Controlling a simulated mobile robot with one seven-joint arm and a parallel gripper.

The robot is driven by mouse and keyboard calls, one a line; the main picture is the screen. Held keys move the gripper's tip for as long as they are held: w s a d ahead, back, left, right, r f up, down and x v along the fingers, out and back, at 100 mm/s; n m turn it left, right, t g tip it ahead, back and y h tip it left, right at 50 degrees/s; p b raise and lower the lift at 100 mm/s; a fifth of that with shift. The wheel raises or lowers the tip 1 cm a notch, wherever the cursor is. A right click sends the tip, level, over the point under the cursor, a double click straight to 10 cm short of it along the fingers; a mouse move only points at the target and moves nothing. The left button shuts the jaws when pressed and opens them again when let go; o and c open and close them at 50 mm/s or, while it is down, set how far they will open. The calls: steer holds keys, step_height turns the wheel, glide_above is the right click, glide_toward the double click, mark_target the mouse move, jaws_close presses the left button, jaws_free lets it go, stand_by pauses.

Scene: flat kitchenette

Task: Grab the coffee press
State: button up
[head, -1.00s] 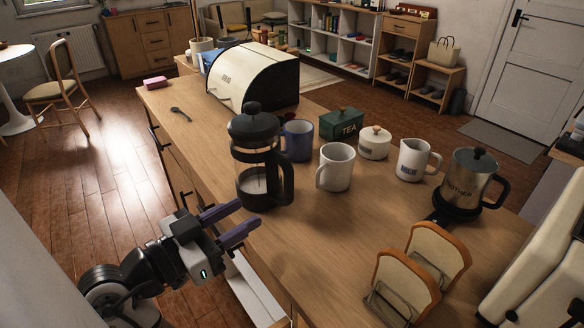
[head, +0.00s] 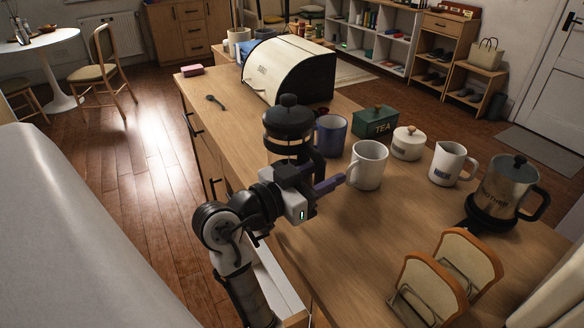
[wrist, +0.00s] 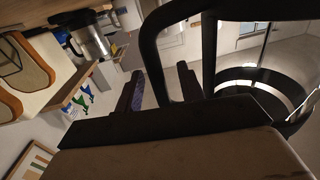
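The coffee press (head: 289,122) stands upright on the counter, with a black lid and knob, glass body and black handle. My gripper (head: 330,178) is in front of its lower part and hides much of it in the head view. In the wrist view, the black handle (wrist: 152,48) loops across the top, with the press's glass body and dark band (wrist: 262,82) to the right. My two fingers (wrist: 160,85) are spread apart, and the handle's outer bar appears between them. I cannot tell whether either finger touches it.
A blue mug (head: 331,136) stands just behind the press, and a white mug (head: 367,165) is close right of my fingers. A green tea box (head: 375,121), lidded pot (head: 408,143), white jug (head: 448,163), steel kettle (head: 507,188) and toast rack (head: 430,290) stand farther right.

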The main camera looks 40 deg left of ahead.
steer(key=shift+w+d, duration=0.15)
steer(key=shift+w, duration=0.45)
jaws_close()
